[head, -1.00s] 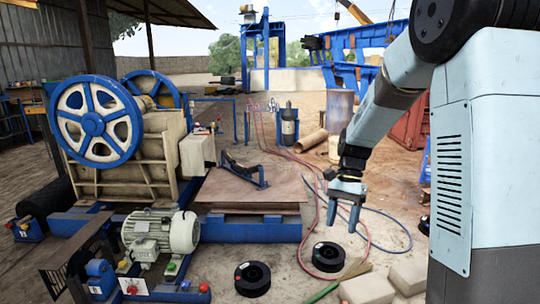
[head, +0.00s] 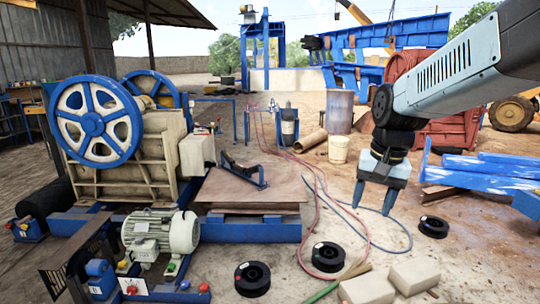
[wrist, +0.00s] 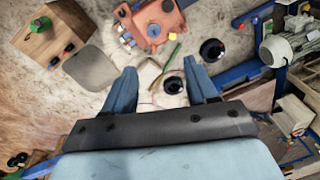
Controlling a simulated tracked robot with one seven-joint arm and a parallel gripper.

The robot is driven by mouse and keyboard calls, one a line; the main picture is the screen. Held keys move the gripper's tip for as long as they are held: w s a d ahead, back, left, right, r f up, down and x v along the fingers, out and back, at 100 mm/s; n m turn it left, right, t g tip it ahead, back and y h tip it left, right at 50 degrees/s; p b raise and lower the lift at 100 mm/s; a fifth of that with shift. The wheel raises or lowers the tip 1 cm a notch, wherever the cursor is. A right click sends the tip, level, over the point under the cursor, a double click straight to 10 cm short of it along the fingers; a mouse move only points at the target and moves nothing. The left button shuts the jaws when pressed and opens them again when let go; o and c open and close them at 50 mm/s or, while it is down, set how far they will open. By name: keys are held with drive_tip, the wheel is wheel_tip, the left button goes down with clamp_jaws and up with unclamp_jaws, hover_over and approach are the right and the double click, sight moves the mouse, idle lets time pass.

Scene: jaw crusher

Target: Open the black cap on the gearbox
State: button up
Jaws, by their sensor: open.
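My gripper (head: 375,198) hangs at the right of the head view with its fingers down, apart and empty. In the wrist view my gripper (wrist: 159,76) shows two blue fingers with nothing between them but ground farther below. An orange-red housing (wrist: 142,36), possibly the gearbox, lies beyond the fingertips at the top of the wrist view. It carries a yellow round piece, a blue round piece and dark small parts; I cannot tell which is the black cap. The housing does not show in the head view. My gripper touches nothing.
A wooden box (wrist: 37,37) with coloured knobs stands left of the housing in the wrist view. Black rings (head: 252,278) and pale blocks (head: 413,273) lie on the ground. The crusher (head: 125,135) and grey motor (head: 160,232) stand at left. Blue beams (head: 490,175) lie at right.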

drive_tip(key=s+d+r+n+t, duration=0.1)
drive_tip(key=s+r+n+t, duration=0.2)
drive_tip(key=s, duration=0.6)
drive_tip(key=shift+s+d+r+n+t+h, duration=0.25)
drive_tip(key=shift+r+n+t+h, duration=0.2)
drive_tip(key=shift+t, duration=0.35)
